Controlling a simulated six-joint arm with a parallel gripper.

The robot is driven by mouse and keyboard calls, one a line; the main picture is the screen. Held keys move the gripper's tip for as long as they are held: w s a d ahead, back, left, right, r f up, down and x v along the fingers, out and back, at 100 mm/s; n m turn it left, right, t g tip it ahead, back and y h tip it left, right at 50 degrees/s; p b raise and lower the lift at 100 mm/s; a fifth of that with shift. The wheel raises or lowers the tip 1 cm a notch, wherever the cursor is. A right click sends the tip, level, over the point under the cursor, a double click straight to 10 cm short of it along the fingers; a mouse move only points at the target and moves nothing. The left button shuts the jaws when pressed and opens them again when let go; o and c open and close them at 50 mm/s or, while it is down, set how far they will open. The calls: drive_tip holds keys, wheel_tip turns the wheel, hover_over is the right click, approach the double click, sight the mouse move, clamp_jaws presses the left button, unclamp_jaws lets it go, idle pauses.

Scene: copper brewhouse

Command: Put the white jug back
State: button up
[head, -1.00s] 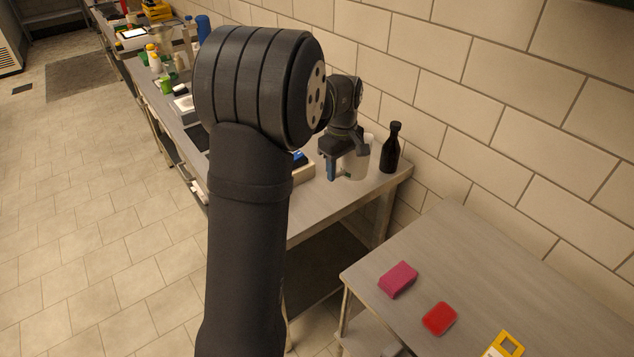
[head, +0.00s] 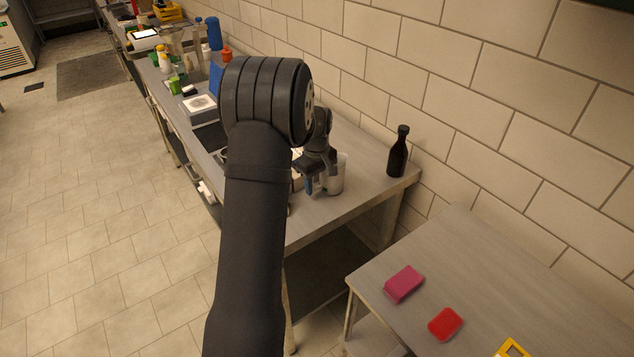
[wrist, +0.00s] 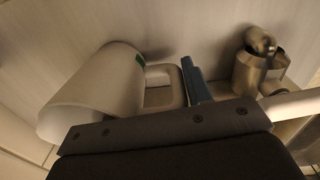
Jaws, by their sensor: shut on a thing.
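The white jug (head: 338,174) is at the near part of the steel worktop (head: 340,205) in the head view, partly behind my gripper (head: 318,184). In the wrist view the jug (wrist: 95,88) lies across the left half, with a small green mark near its handle (wrist: 164,86). A blue finger (wrist: 195,80) of my gripper stands at the handle's right side. My gripper is shut on the jug, at its handle as far as I can see. I cannot tell whether the jug's base touches the worktop.
A dark bottle (head: 399,152) stands at the worktop's right end by the tiled wall. A metal vessel (wrist: 250,72) shows right of the jug in the wrist view. A lower table holds a pink block (head: 404,284) and a red block (head: 445,324). Worktop between jug and bottle is clear.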

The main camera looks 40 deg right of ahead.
drive_tip(key=shift+f, duration=0.1)
drive_tip(key=o, duration=1.3)
wheel_tip(320, 180, up, 12)
drive_tip(key=shift+a+r, duration=0.1)
drive_tip(key=shift+r, duration=0.05)
drive_tip(key=shift+s, duration=0.1)
